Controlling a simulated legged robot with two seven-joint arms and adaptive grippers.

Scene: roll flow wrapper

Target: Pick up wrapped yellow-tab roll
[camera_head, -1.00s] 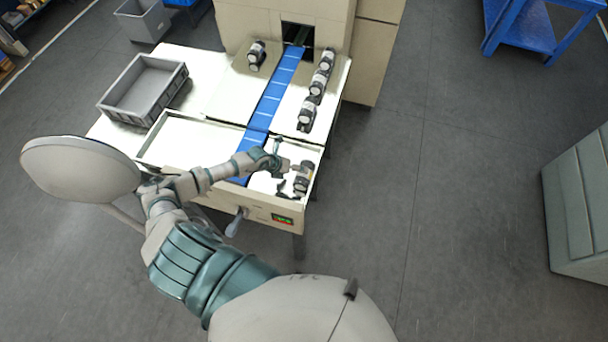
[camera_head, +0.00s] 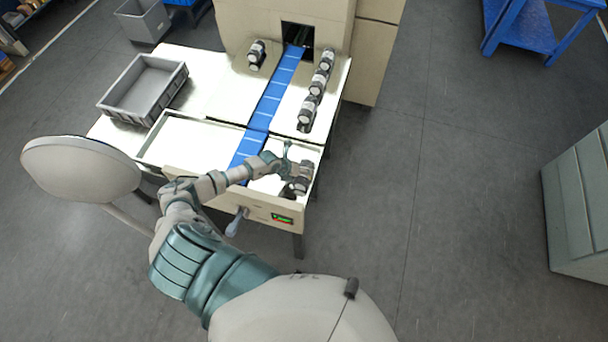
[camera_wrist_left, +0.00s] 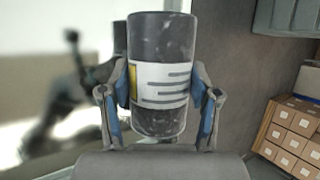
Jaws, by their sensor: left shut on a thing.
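My left gripper (camera_head: 299,178) is at the near right corner of the wrapper's table. It is shut on a roll (camera_head: 304,169), which shows partly behind the fingers. In the left wrist view the roll (camera_wrist_left: 162,42) is a dark speckled cylinder with a white label and a yellow tab on the label's left edge. The fingers of my left gripper (camera_wrist_left: 160,100) press on its two sides. I cannot tell whether the roll is clear of its support. My right gripper is in no view.
Several other rolls (camera_head: 318,85) stand in a row right of the blue conveyor (camera_head: 270,103), and one roll (camera_head: 256,54) stands left of it. A grey crate (camera_head: 125,105) sits at the table's left. The floor to the right is open.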

